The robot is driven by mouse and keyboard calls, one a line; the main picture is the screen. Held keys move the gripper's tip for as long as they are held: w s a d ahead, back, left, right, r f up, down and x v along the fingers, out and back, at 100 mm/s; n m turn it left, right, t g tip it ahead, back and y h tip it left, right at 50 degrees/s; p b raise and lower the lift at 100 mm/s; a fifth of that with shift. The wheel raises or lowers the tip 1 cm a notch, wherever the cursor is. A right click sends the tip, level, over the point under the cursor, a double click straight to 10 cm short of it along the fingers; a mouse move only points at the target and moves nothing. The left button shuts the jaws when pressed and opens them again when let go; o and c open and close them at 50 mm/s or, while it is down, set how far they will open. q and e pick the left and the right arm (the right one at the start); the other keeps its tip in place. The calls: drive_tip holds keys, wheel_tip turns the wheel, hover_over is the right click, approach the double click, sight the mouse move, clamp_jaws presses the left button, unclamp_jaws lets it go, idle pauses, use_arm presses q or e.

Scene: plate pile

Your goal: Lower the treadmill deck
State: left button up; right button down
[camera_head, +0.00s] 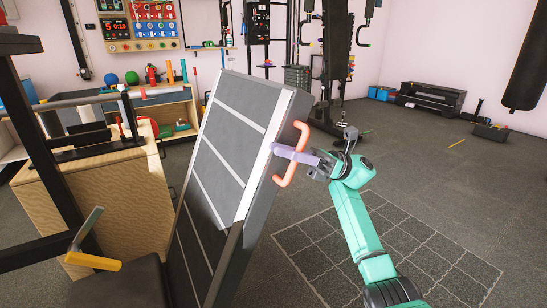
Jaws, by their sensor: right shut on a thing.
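The treadmill deck (215,165) is a tall dark slab with pale cross lines, tilted up steeply in the middle of the head view. A red-orange handle (300,131) shows at its right edge. My right gripper (284,152) is at the deck's right side, shut on the handle. My green right arm reaches up to it from the lower right. The part of the handle between the fingers is hidden. My left gripper does not show.
A dark frame (45,170) stands close on the left, beside a wooden box (105,200). A grid mat (415,255) lies on the grey floor at right. A dark gym machine (335,45) stands behind. The floor at right is largely clear.

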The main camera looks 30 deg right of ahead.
drive_tip(key=shift+a+f, duration=0.1)
drive_tip(key=shift+f, duration=0.1)
drive_tip(key=shift+a+r, duration=0.1)
drive_tip(key=shift+a, duration=0.1)
drive_tip(key=c, duration=1.1)
unclamp_jaws()
